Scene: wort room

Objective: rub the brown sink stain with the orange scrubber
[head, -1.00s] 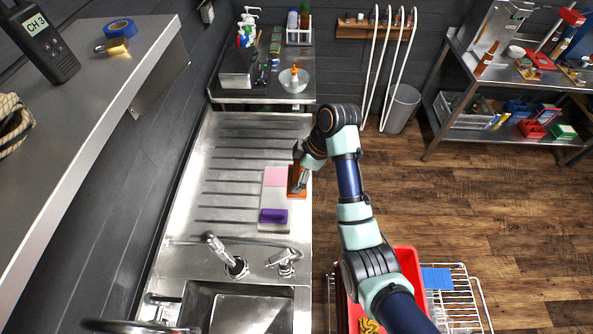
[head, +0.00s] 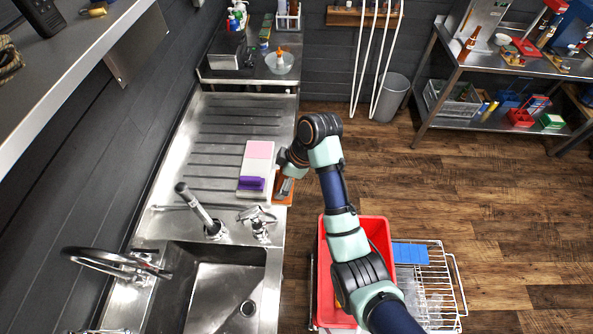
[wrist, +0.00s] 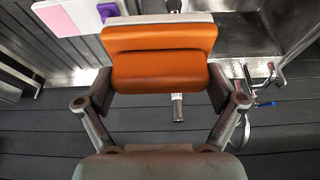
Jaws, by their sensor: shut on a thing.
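My gripper (head: 286,186) is over the right edge of the steel drainboard, to the right of a white board. In the wrist view my gripper (wrist: 160,88) is shut on the orange scrubber (wrist: 160,68), with a finger at each side of it. In the head view the orange scrubber (head: 283,198) shows partly from under the gripper. The sink basin (head: 212,285) lies nearer than the drainboard, with a round drain in it. I cannot make out a brown stain in either view.
The white board (head: 252,168) carries a pink pad (head: 260,149) and a purple block (head: 251,184). A tap (head: 203,212) and a mixer (head: 258,222) stand between drainboard and basin. A curved spout (head: 105,258) rises at the left. A red crate (head: 373,235) stands right of the sink.

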